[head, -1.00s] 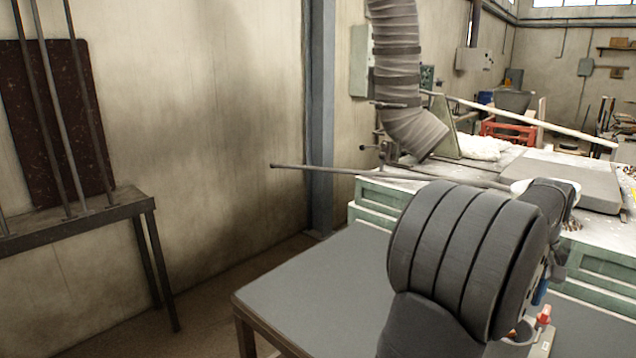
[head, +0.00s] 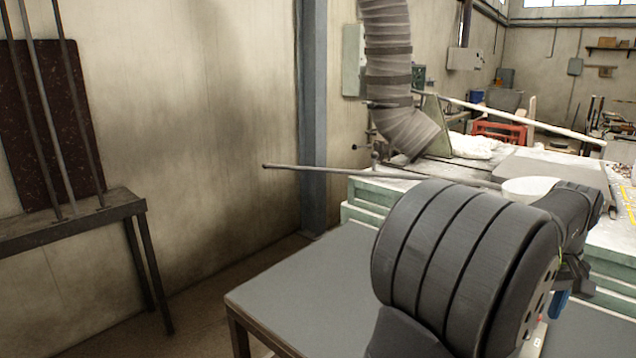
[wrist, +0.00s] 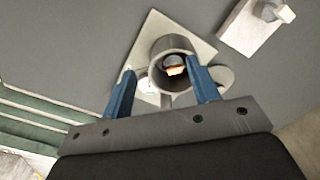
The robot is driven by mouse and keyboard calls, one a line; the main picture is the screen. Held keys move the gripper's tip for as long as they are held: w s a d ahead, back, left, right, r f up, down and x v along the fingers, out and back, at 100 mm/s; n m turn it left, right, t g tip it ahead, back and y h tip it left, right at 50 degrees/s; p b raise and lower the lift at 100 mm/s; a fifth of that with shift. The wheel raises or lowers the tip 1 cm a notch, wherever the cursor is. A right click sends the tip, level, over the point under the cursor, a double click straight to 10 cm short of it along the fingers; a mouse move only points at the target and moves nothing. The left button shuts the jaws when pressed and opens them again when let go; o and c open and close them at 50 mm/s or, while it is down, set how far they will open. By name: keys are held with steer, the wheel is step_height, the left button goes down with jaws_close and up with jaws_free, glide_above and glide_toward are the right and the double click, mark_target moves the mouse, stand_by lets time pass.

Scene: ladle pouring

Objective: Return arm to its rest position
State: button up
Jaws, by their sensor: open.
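My gripper (wrist: 160,67) is open in the wrist view, with its two blue fingers apart. A grey round tube or cup (wrist: 158,50) shows between and just beyond the fingers, with something orange and white inside it. It stands at a light square plate (wrist: 201,45); I cannot tell whether the fingers touch it. In the head view, my dark arm covers the lower right, and only a blue bit of my gripper (head: 558,303) shows low behind it. No ladle can be made out clearly.
A grey table (head: 290,285) has a bare left part. Behind it stands a green-sided bench (head: 365,191) with a white bowl (head: 528,189) and a long rod (head: 330,169). A thick grey hose (head: 390,75) hangs above. A second light plate (wrist: 238,30) lies beyond my gripper.

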steer(key=s+r, duration=0.3)
steer(key=s, duration=0.3)
steer(key=w+a+f+m, duration=0.3)
steer(key=a+m, duration=0.1)
steer(key=a, duration=0.3)
steer(key=w+a+f+m, duration=0.3)
steer(key=a+f+m, duration=0.1)
steer(key=a, duration=0.3)
steer(key=shift+a+f+m, duration=0.3)
steer(key=shift+a, duration=0.1)
steer(key=shift+c, duration=0.4)
stand_by(0.6)
